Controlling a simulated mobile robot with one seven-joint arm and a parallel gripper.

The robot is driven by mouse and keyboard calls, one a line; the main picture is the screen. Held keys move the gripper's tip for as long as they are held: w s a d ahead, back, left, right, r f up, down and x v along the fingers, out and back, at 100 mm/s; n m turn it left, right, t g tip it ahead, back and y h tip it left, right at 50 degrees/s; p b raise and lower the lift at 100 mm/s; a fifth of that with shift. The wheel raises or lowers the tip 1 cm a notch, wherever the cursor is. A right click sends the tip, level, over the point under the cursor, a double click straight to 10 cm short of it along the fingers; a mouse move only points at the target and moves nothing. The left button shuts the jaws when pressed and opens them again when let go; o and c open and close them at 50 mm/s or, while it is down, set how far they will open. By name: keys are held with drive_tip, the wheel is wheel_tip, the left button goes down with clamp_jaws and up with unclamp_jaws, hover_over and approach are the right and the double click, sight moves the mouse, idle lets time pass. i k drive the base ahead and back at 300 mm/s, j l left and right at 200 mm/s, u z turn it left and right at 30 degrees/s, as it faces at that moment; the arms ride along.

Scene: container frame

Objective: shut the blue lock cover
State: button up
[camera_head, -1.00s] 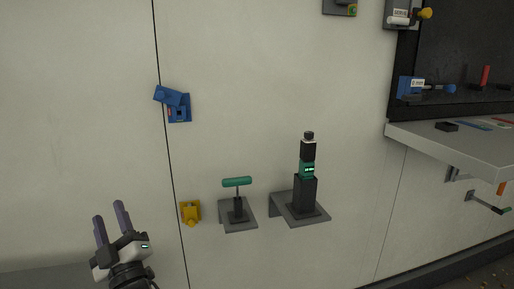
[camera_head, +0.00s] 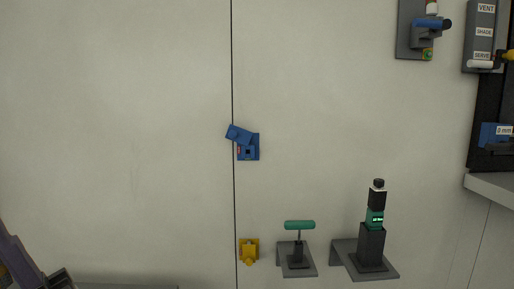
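The blue lock cover (camera_head: 239,134) is on the wall near the middle of the view. It stands tilted up and to the left, open, above its blue base plate (camera_head: 254,148). The base shows a small dark opening and a bit of red at its left. My gripper (camera_head: 12,262) is at the bottom left corner, partly cut off by the frame edge. It is well left of and below the cover and touches nothing that I can see. Its fingertips are not clearly shown.
Below the cover are a yellow wall fitting (camera_head: 249,251), a green T-handle (camera_head: 300,225) on a small shelf, and a black and green device (camera_head: 375,220) on another shelf. A labelled panel (camera_head: 484,35) is at the upper right. The wall left of the cover is bare.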

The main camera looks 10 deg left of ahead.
sight(233, 133)
drive_tip(key=i+u, duration=0.1)
drive_tip(key=u, duration=0.3)
drive_tip(key=i+u, duration=0.1)
drive_tip(key=u, duration=0.3)
drive_tip(key=i+u, duration=0.1)
drive_tip(key=u, duration=0.7)
drive_tip(key=i+l, duration=0.05)
